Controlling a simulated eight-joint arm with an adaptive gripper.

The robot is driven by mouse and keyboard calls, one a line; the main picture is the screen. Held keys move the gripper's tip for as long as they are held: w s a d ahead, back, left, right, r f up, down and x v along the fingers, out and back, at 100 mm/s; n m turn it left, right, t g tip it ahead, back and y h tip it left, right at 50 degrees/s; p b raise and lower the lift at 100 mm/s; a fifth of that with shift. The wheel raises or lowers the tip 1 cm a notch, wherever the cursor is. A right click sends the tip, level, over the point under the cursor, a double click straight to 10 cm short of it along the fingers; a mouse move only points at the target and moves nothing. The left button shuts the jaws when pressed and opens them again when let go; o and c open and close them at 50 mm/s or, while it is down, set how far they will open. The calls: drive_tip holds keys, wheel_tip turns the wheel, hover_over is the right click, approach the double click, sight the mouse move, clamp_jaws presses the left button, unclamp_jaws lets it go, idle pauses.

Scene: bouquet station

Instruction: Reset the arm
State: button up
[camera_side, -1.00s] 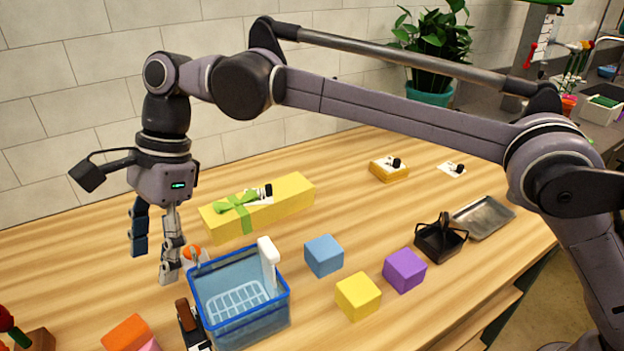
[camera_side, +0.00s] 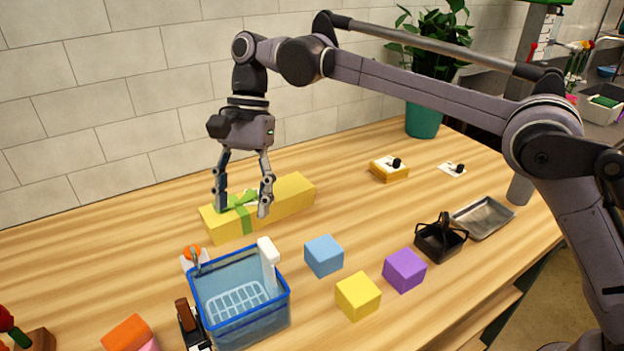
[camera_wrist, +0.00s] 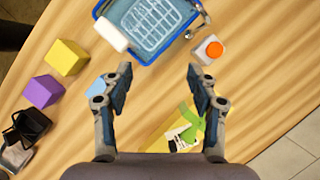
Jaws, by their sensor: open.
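My gripper (camera_side: 242,208) is open and empty. In the side view it hangs above the wooden table, its fingers in front of the long yellow box with the green ribbon (camera_side: 288,195). In the wrist view both fingers (camera_wrist: 160,92) are spread wide with nothing between them but bare table. The yellow box (camera_wrist: 160,138) shows partly below the fingers there, and its lower part is hidden by my gripper.
A blue basket (camera_side: 240,318) with a white handle stands at the front. Blue (camera_side: 323,256), yellow (camera_side: 358,296) and purple (camera_side: 405,270) cubes lie to its right. A black caddy (camera_side: 440,238) and metal tray (camera_side: 483,217) sit farther right.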

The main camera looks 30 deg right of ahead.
drive_tip(key=d+f+n+h, duration=0.1)
drive_tip(key=d+n, duration=0.3)
drive_tip(key=d, duration=0.7)
drive_tip(key=w+d+f+n+g+h, duration=0.1)
drive_tip(key=d+f+n, duration=0.3)
drive_tip(key=d, duration=0.7)
drive_tip(key=shift+w+g+h, duration=0.25)
drive_tip(key=shift+g+h, duration=0.05)
drive_tip(key=shift+h, duration=0.1)
